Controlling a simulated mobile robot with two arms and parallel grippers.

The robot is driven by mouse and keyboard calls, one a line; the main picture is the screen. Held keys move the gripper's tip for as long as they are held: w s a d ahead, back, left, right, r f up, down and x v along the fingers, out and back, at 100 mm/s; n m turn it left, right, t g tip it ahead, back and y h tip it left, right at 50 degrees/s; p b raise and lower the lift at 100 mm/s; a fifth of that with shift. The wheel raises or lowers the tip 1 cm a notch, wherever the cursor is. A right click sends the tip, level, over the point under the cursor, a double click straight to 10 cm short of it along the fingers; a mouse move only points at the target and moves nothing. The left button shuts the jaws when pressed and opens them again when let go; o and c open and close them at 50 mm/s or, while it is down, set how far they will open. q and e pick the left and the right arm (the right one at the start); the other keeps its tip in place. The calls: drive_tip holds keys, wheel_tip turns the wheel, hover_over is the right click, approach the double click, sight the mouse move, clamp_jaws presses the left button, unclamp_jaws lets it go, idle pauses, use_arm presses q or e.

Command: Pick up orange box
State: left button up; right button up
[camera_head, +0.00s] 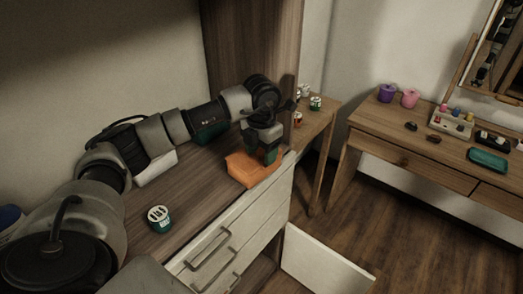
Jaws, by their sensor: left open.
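An orange box (243,172) lies on the wooden dresser top, close to its front edge. My left arm comes in from the left, reaches across the dresser and bends down at the wrist. My left gripper (268,158) is open and points down at the right part of the orange box. It hides part of the box, and I cannot tell whether the fingers touch it. My right gripper does not show.
A green-and-white can (160,219) stands near the dresser's front. A dark green item (211,133) is partly behind my arm. White drawers (228,237) are below, with an open white panel (322,265). A desk with small items stands right.

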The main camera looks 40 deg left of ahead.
use_arm(q)
drive_tip(key=shift+r, duration=0.1)
wheel_tip(320, 180, up, 11)
drive_tip(key=b, duration=0.1)
drive_tip(key=shift+f, duration=0.2)
